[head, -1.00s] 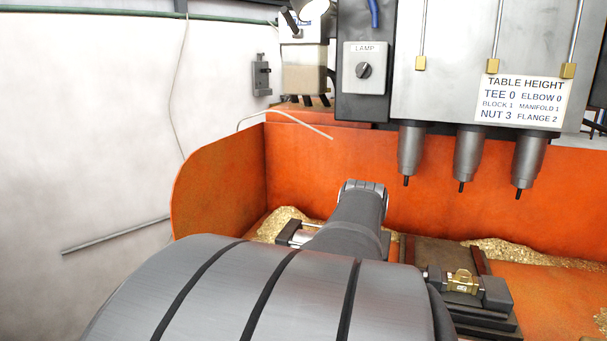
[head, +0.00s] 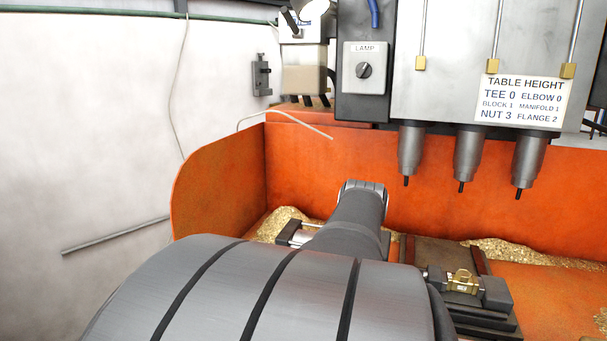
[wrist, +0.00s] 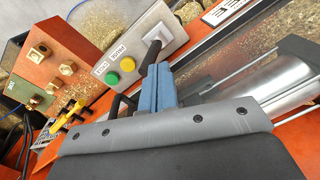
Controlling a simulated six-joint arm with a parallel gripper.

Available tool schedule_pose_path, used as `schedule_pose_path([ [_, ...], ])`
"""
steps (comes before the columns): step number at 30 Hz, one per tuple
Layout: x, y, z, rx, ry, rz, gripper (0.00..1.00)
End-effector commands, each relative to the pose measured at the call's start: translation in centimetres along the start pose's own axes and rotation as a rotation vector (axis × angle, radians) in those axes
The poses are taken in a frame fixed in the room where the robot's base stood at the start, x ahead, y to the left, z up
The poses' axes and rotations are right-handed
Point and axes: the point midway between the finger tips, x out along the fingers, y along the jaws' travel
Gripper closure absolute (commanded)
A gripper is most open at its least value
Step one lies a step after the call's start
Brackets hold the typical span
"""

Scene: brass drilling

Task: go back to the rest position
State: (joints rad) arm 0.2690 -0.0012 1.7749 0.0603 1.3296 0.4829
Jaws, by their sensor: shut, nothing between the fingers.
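My gripper (wrist: 160,88) shows in the wrist view as two blue fingers close together, with nothing seen held between them. A dark piece lies at their tips; I cannot tell whether it belongs to the fingers or to the panel behind. The fingers overlap the edge of a grey button panel (wrist: 150,58) in the picture; whether they touch it is unclear. In the head view my arm covers the lower middle, and the gripper is hidden.
A brass fitting (head: 462,281) sits in a vise (head: 494,294) right of my arm. Three drill spindles (head: 468,152) hang above the orange tray (head: 330,175). In the wrist view, brass pieces (wrist: 66,69) lie on an orange surface at left. Brass chips (head: 520,252) lie along the tray's back.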

Motion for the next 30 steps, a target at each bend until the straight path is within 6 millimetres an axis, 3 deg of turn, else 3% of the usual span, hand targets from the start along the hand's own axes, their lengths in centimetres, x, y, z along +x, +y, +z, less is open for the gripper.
schedule_pose_path([
  [9, 0.0, 0.0, 0.0, 0.000, 0.000, 0.000, 1.00],
  [16, 0.7, -0.6, 1.6, -0.121, -0.011, 0.053, 0.55],
  [24, 3.0, -1.3, 7.7, -0.645, -0.054, 0.294, 0.02],
  [30, 3.8, -1.1, 11.3, -1.054, -0.079, 0.498, 0.00],
])
